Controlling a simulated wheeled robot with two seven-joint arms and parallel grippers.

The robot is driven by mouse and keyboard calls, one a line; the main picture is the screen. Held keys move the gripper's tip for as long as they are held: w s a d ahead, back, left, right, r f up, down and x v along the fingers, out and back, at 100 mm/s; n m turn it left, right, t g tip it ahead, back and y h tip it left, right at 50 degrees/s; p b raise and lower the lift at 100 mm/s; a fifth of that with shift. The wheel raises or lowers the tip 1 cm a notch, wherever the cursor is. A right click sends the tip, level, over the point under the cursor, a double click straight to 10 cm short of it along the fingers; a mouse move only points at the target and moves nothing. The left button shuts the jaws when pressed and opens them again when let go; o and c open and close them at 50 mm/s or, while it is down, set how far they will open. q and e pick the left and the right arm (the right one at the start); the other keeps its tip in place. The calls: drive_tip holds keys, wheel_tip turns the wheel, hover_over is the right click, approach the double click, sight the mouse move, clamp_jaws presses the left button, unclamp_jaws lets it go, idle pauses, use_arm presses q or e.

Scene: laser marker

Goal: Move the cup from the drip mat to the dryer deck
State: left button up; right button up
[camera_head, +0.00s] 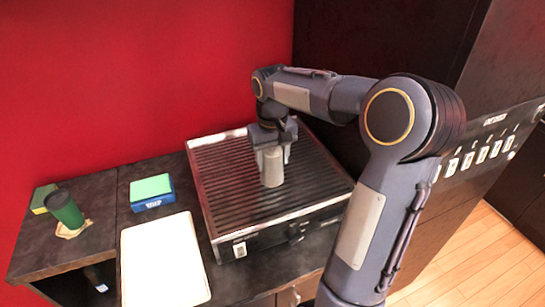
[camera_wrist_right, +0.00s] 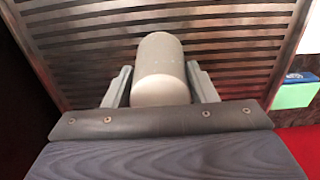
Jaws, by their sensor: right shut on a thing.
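The pale beige cup (camera_head: 271,167) is in my right gripper (camera_head: 272,149), over the middle of the dark ribbed dryer deck (camera_head: 222,176). It looks upright, and I cannot tell whether its base touches the ribs. In the right wrist view the two fingers of my right gripper (camera_wrist_right: 160,90) press on both sides of the cup (camera_wrist_right: 161,62), with the ribbed deck (camera_wrist_right: 90,45) behind it. The white drip mat (camera_head: 163,262) lies bare to the left of the deck. My left gripper is not in view.
A blue box with a green top (camera_head: 151,191) sits behind the mat. The deck around the cup is clear. A dark cabinet (camera_head: 390,40) rises behind my right arm.

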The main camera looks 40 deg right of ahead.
drive_tip(key=shift+f, duration=0.2)
drive_tip(key=o, duration=1)
drive_tip(key=shift+r, duration=0.1)
drive_tip(key=shift+o, duration=0.2)
wheel_tip(320, 180, up, 12)
drive_tip(key=shift+f, duration=0.2)
drive_tip(key=shift+r, duration=0.35)
drive_tip(key=s+a+f+n+t+y, duration=0.1)
drive_tip(key=s+a+f+t+y, duration=0.1)
drive_tip(key=s+a+f, duration=0.4)
drive_tip(key=s+a+f+t+y, duration=0.1)
drive_tip(key=s+a+f+t, duration=0.2)
drive_tip(key=s+a+f, duration=0.3)
drive_tip(key=s+a, duration=0.5)
drive_tip(key=s, duration=0.1)
drive_tip(key=shift+s+f+n+t+y, duration=0.25)
drive_tip(key=shift+s+n+t+y, duration=0.05)
drive_tip(key=shift+s+n+y, duration=0.1)
